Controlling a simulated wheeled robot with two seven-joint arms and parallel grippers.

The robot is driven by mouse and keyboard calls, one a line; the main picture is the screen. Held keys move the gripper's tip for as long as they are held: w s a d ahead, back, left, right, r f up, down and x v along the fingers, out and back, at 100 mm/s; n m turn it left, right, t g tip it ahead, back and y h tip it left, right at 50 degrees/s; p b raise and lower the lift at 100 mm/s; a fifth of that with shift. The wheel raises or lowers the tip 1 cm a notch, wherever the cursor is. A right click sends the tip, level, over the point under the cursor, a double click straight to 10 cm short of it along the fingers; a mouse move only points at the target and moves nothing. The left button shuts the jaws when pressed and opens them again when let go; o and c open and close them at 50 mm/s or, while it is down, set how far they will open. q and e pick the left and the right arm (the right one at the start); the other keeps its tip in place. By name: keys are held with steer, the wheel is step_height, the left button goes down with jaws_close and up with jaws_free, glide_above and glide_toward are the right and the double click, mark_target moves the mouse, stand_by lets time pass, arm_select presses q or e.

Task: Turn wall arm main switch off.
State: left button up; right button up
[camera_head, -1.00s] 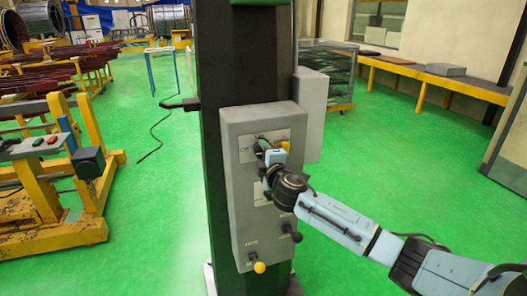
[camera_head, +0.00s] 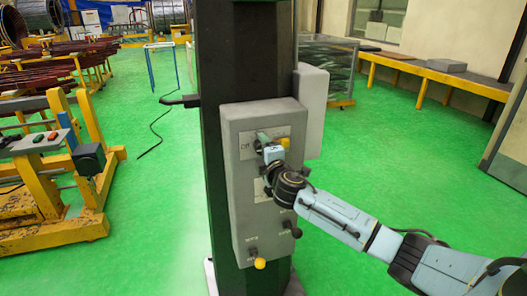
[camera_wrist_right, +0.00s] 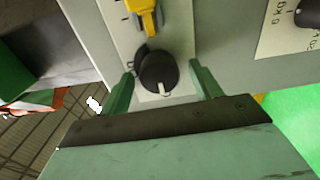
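The grey control box (camera_head: 240,200) is mounted on the dark column. A round black knob (camera_wrist_right: 158,72) with a white mark sits on its pale label plate in the right wrist view. My right gripper (camera_wrist_right: 163,88) is open, with one green finger on each side of this knob. Gaps show between the fingers and the knob. In the head view my right gripper (camera_head: 263,139) is at the upper plate, beside a yellow switch (camera_head: 284,142), and largely hides the black knob. The yellow switch also shows above the knob in the wrist view (camera_wrist_right: 147,15). My left gripper is not in view.
Lower on the box are a dark lever (camera_head: 296,232) and a yellow-ended lever (camera_head: 260,263). A second grey box (camera_head: 312,105) is behind at the right. A yellow machine frame (camera_head: 50,205) stands at the left.

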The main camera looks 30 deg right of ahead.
steer(key=b+v, duration=0.1)
steer(key=v, duration=1.2)
steer(key=shift+s+b, duration=0.15)
steer(key=shift+b, duration=0.15)
steer(key=shift+a, duration=0.1)
